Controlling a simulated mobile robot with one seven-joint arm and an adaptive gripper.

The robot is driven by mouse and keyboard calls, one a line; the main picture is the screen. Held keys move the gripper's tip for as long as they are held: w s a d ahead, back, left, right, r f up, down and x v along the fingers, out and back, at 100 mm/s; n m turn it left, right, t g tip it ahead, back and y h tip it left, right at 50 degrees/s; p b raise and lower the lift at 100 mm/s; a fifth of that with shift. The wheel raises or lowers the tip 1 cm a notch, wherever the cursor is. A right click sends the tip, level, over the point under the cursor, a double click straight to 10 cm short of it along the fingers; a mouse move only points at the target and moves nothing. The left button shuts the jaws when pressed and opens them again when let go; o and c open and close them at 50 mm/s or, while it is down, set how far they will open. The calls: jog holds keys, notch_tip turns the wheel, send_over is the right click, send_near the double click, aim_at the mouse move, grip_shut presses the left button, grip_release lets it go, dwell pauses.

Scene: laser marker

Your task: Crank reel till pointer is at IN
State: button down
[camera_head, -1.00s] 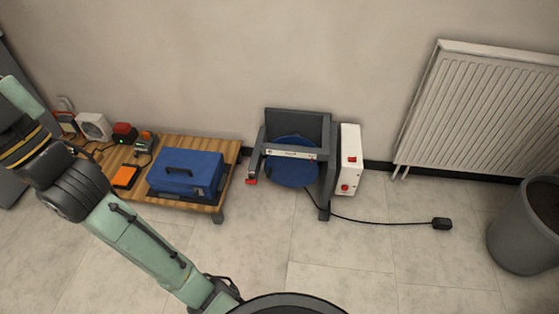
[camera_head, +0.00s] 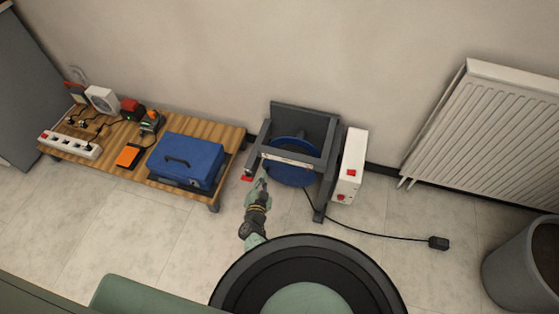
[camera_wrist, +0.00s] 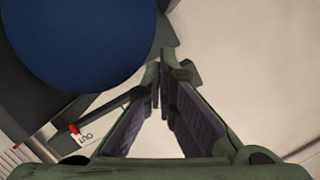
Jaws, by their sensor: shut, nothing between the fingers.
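The reel is a blue disc (camera_head: 290,175) in a dark grey floor frame against the wall; it fills the upper left of the wrist view (camera_wrist: 80,40). A white scale strip (camera_head: 287,160) crosses the frame. The red crank grip (camera_head: 247,178) shows at the frame's left side. My gripper (camera_head: 263,181) is just right of and in front of that grip, near the disc. Its fingertips (camera_wrist: 166,66) are together and empty.
Left is a low wooden bench (camera_head: 170,189) with a blue toolbox (camera_head: 185,160). A radiator (camera_head: 490,130) and grey bin (camera_head: 525,265) are at right.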

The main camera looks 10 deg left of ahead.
jog(key=d+f, duration=0.3)
jog(key=b, duration=0.7)
send_over(272, 167)
jog(key=s+d, duration=0.3)
jog(key=s, duration=0.1)
jog(key=shift+s+a+f+h, duration=0.1)
jog(key=shift+f+h, duration=0.1)
jog(key=shift+f, duration=0.4)
jog(key=shift+s+a+f+h, duration=0.1)
jog(key=shift+f+h, duration=0.1)
jog(key=shift+f, duration=0.35)
jog(key=shift+w+a+f+b, duration=0.25)
jog(key=shift+a+f+b, duration=0.1)
jog(key=shift+f+b, duration=0.25)
jog(key=shift+w+a+f+b, duration=0.25)
jog(key=shift+a+f+b, duration=0.1)
jog(key=shift+f, duration=0.3)
jog(key=shift+a+f, duration=0.3)
jog(key=shift+a+f+n+g+h, duration=0.25)
jog(key=shift+f+n+g+h, duration=0.05)
jog(key=shift+f+n, duration=0.4)
jog(key=shift+f+n+h, duration=0.2)
jog(key=shift+n+h, duration=0.1)
